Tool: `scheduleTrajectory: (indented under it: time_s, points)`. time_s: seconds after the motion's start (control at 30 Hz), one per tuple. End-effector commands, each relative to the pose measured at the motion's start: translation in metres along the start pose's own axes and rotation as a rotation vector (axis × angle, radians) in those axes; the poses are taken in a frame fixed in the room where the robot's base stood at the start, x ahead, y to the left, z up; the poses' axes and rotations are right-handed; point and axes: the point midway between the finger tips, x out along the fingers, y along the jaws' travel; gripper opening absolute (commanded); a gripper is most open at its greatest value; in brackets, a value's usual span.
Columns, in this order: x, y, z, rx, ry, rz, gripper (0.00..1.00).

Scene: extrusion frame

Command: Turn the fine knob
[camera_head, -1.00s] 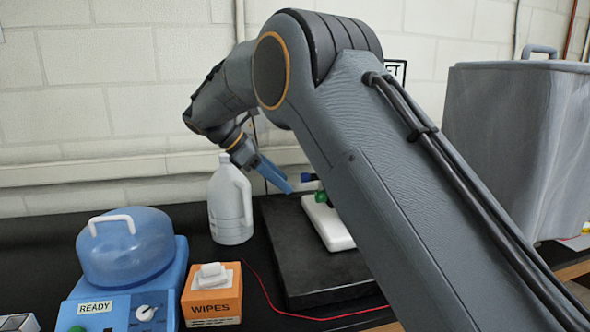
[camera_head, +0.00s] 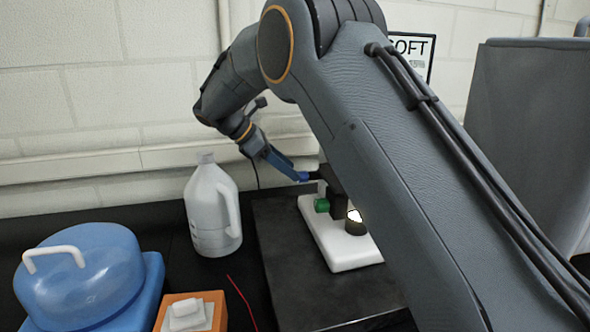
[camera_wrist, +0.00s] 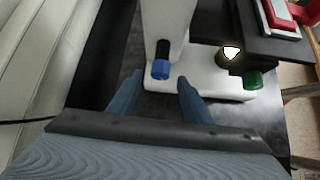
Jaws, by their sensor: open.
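A microscope with a white base (camera_head: 340,245) stands on a dark slab. It carries a blue knob (camera_wrist: 160,69) on a dark shaft and a green knob (camera_wrist: 253,80); the green knob also shows in the head view (camera_head: 322,205). I cannot tell from markings which is the fine knob. My gripper (camera_wrist: 160,77) is open, its blue fingers on either side of the blue knob in the wrist view, with gaps on both sides. In the head view, the fingertips (camera_head: 293,172) are close to the knob end, left of the column. My arm hides the microscope's right part.
A white jug (camera_head: 212,215) stands left of the dark slab (camera_head: 290,285). A blue domed device (camera_head: 80,275) and an orange wipes box (camera_head: 190,315) are at front left. A grey bin (camera_head: 530,130) is at right. The wall is close behind.

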Motion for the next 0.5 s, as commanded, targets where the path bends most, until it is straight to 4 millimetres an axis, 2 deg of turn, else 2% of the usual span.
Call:
scheduleTrajectory:
  time_s: [0.2,0.5]
  points:
    - [0.026,0.000,0.002,0.002,-0.001,-0.002,0.45]
    - [0.034,0.000,0.002,0.003,0.000,-0.002,0.45]
